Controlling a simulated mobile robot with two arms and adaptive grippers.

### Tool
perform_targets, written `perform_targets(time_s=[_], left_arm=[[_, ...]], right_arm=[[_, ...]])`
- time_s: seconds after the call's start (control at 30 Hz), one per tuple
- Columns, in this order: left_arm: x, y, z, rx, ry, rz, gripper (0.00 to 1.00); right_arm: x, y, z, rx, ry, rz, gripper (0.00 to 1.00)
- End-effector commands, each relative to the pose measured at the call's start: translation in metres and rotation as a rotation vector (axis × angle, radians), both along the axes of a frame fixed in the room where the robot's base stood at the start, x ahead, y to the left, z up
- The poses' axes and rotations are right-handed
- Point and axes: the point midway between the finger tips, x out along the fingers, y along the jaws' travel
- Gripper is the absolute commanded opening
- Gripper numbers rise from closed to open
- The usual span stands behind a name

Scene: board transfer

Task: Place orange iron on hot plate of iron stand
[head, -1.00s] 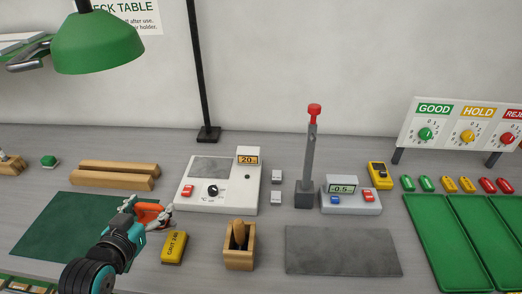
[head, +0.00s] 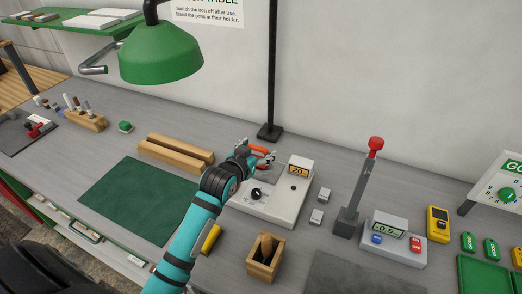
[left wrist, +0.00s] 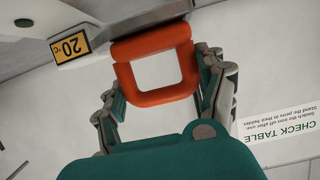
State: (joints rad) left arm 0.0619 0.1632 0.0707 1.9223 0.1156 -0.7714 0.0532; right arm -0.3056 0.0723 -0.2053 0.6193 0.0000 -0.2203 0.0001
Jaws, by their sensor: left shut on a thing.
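The orange iron (left wrist: 150,62) is held by its looped handle between the fingers of my left gripper (left wrist: 160,100) in the left wrist view. In the head view a bit of the orange iron (head: 260,150) shows at my left gripper (head: 262,160), over the back left of the white iron stand (head: 272,205). The stand has a display reading 20 and a black dial. Its hot plate is mostly hidden behind my gripper and arm, so I cannot tell whether the iron touches it. My right gripper is not in view.
A green lamp shade (head: 160,60) hangs at upper left, and a black post (head: 270,130) stands behind the stand. Wooden bars (head: 176,153) lie left of the stand. A wooden holder (head: 265,262) and a lever press (head: 350,205) stand nearby. The green mat (head: 125,200) is bare.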

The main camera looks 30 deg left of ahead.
Motion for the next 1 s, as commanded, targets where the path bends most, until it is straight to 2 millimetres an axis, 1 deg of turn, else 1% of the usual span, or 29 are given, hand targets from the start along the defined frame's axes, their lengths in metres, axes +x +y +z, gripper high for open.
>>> perform_targets(time_s=[0.03, 0.1, 0.23, 0.3, 0.5, 0.6, 0.9, 0.93, 1.0], left_arm=[[0.011, 0.003, 0.003, 0.001, -0.003, 0.001, 0.25], [0.021, 0.005, 0.002, 0.001, -0.004, 0.001, 0.25], [0.03, 0.008, -0.001, 0.0, -0.003, 0.0, 0.25], [0.031, 0.008, -0.006, -0.001, -0.001, 0.0, 0.25], [0.03, 0.008, -0.032, 0.0, 0.0, 0.0, 0.25], [0.03, 0.007, -0.037, 0.0, -0.004, -0.001, 0.25], [0.03, 0.007, -0.04, 0.0, -0.003, -0.001, 0.25], [0.03, 0.007, -0.042, 0.0, 0.001, -0.001, 0.73], [0.03, 0.007, -0.041, 0.0, 0.001, -0.001, 0.83]], right_arm=[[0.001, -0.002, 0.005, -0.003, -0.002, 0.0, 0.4], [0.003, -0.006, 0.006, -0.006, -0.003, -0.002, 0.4], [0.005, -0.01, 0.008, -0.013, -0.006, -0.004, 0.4], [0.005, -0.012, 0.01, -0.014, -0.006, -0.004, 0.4], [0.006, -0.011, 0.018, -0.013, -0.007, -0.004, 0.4], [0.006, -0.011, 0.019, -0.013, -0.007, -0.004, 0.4], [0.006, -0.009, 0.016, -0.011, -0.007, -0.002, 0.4], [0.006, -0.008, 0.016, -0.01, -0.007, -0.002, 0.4], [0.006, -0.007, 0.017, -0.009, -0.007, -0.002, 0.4]])
